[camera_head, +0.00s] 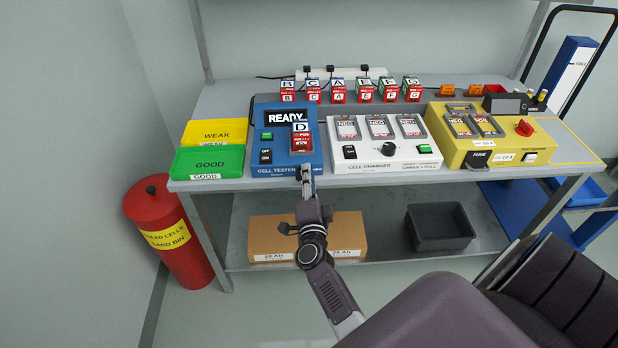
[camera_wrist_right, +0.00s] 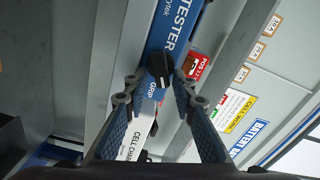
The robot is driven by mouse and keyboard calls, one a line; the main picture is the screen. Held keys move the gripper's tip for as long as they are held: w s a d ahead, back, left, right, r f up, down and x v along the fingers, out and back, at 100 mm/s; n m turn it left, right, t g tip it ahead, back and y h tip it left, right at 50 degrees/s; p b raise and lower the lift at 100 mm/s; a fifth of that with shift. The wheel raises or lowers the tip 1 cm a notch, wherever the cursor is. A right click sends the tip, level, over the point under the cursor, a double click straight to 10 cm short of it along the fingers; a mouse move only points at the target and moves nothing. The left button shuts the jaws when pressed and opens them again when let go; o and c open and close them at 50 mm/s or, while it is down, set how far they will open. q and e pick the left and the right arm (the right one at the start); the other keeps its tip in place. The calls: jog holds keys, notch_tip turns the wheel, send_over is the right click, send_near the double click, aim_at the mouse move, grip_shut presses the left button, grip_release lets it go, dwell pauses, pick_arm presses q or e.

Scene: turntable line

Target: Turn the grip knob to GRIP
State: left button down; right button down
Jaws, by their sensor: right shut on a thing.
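The blue cell tester (camera_head: 270,160) stands on the bench, its screen reading READY. A cell marked D (camera_head: 301,134) sits in its slot. The grip knob (camera_wrist_right: 159,66) is a dark round knob on the tester's front, beside the word GRIP in the right wrist view. A pale mark shows near its lower edge; where it points is hard to tell. My right gripper (camera_head: 306,173) reaches the tester's front edge and hides most of the knob in the head view. In the right wrist view its fingers (camera_wrist_right: 156,80) are shut on the knob, one each side. My left gripper is out of view.
A white cell charger (camera_head: 362,162) stands right of the tester, a yellow unit (camera_head: 453,152) further right. Green GOOD (camera_head: 205,160) and yellow WEAK (camera_head: 213,130) trays are left. Several cells line the back. A red bin (camera_head: 165,215) stands on the floor.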

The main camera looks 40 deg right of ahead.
jog(key=shift+w+a+f, duration=0.1)
jog(key=shift+a+f, duration=0.05)
jog(key=shift+a, duration=0.25)
dwell(0.5)
jog(key=c, duration=1.9)
grip_release()
jog(key=shift+c, duration=0.2)
jog(key=p+v, duration=0.1)
jog(key=v, duration=0.7)
jog(key=shift+s+p, duration=0.35)
jog(key=shift+s, duration=0.1)
jog(key=shift+d, duration=0.1)
